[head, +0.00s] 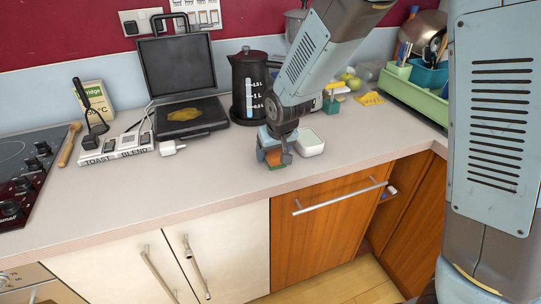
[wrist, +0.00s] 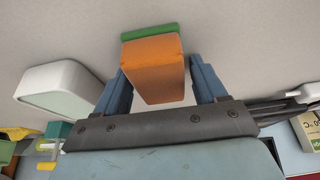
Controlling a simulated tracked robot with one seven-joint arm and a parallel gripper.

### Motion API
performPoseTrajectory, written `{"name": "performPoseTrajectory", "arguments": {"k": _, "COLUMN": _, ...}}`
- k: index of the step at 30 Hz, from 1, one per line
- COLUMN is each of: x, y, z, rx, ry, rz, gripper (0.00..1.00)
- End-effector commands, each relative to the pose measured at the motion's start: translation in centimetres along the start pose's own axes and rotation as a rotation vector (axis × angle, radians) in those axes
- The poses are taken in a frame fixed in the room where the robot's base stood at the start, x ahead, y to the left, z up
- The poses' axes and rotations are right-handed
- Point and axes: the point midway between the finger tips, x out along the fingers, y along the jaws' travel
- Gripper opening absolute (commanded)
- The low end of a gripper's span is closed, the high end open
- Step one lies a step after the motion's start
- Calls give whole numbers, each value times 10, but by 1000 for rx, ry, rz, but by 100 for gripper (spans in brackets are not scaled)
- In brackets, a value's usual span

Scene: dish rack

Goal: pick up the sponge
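The sponge (wrist: 152,68) is an orange block with a green layer along its far side. In the wrist view it sits between the two blue fingers of my gripper (wrist: 158,82). A narrow gap shows between the sponge and the right finger, and the left finger is very close to it or touching. In the head view my gripper (head: 273,152) points down at the counter's front part, with the sponge (head: 274,159) partly hidden by the fingers. The fingers are apart, around the sponge. Whether the sponge touches the counter is hard to tell.
A white square container (head: 309,142) stands just right of my gripper; it also shows in the wrist view (wrist: 62,92). A kettle (head: 249,85) and an open grill (head: 190,117) stand behind. A green dish rack (head: 418,98) is at the back right. The counter's front left is clear.

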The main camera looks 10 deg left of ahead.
Motion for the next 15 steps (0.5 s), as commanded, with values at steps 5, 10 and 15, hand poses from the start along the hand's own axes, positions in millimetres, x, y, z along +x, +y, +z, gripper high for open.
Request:
{"name": "performPoseTrajectory", "arguments": {"k": 5, "x": 0, "y": 0, "z": 0, "rx": 0, "ry": 0, "rz": 0, "gripper": 54}}
{"name": "performPoseTrajectory", "arguments": {"k": 10, "x": 0, "y": 0, "z": 0, "rx": -1, "ry": 0, "rz": 0, "gripper": 37}}
{"name": "performPoseTrajectory", "arguments": {"k": 15, "x": 0, "y": 0, "z": 0, "rx": -1, "ry": 0, "rz": 0, "gripper": 31}}
